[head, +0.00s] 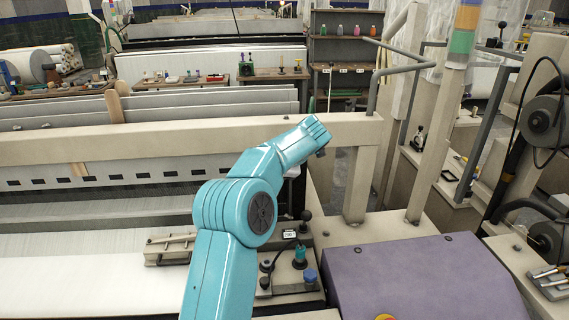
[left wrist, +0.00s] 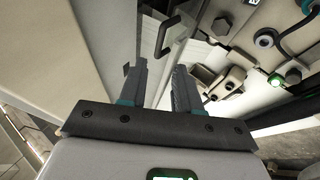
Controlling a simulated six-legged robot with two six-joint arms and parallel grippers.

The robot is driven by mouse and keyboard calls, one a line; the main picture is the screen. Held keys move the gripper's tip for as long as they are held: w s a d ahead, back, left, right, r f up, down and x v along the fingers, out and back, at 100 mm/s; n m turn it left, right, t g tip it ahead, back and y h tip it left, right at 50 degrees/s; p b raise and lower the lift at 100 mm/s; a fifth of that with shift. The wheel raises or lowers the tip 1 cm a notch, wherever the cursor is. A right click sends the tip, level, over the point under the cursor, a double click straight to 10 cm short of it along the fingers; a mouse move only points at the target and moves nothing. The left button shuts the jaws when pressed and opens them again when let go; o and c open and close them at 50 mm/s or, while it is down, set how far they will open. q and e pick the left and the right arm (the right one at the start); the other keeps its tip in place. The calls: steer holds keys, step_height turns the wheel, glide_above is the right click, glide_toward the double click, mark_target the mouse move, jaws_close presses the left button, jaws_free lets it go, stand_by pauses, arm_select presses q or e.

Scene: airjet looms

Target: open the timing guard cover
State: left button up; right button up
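In the left wrist view my left gripper (left wrist: 160,78) is open, with two grey fingers apart and nothing between them. A black bar handle (left wrist: 167,36) stands on a pale surface just beyond the fingertips, apart from them. I cannot tell for sure whether this pale panel (left wrist: 110,40) is the timing guard cover. In the head view my teal left arm reaches up over the loom, and its fingers are hidden behind the wrist. A closed purple cover (head: 425,275) lies at the lower right. My right gripper is not in view.
A control block with knobs and a blue cap (head: 310,275) sits below my arm. A beige post (head: 360,185) and bent grey rail (head: 400,68) stand to the right. In the left wrist view, machine parts with a green light (left wrist: 275,80) lie right of the fingers.

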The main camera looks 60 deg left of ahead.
arm_select(q)
steer(key=v, duration=0.8)
steer(key=shift+r, duration=0.35)
steer(key=shift+w+d, duration=0.1)
steer(key=shift+d, duration=0.1)
steer(key=shift+f, duration=0.1)
